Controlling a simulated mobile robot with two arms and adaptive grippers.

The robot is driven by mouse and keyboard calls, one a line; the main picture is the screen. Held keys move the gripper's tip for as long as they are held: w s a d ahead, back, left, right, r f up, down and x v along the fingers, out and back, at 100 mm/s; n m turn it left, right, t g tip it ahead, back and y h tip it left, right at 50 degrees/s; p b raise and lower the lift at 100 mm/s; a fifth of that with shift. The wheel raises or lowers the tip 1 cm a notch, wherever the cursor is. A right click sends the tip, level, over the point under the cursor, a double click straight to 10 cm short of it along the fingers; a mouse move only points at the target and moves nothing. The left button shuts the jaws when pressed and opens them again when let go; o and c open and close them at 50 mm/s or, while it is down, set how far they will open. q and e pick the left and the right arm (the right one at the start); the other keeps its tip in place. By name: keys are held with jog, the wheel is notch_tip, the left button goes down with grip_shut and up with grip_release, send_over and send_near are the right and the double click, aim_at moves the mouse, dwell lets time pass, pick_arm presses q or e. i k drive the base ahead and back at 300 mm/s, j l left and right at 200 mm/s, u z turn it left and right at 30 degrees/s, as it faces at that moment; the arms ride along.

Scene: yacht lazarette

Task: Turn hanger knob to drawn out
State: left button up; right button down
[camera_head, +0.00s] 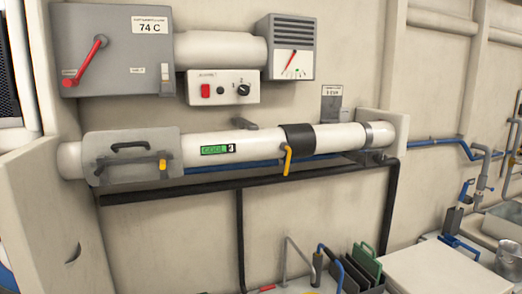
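No part is clearly labelled as the hanger knob. A white horizontal pipe (262,146) runs along the wall with a black collar (298,138) around it. A yellow lever (287,161) hangs down below the collar. Further left, a small yellow knob (162,165) sits at the lower front of a grey cover (108,157) with a black handle (130,146). A white control panel (212,99) above holds a red switch (205,90) and a dark rotary knob (243,89) near the digits 1 and 2. Neither of my grippers is in view.
A grey box (116,75) with a red lever (85,62) and a "74 C" label hangs upper left. A gauge box (288,48) is at its right. Black pipes (240,180) run below. A pale bench top (440,270) and several upright panels (362,268) stand lower right.

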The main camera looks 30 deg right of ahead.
aim_at(380, 158)
jog(key=z, duration=1.85)
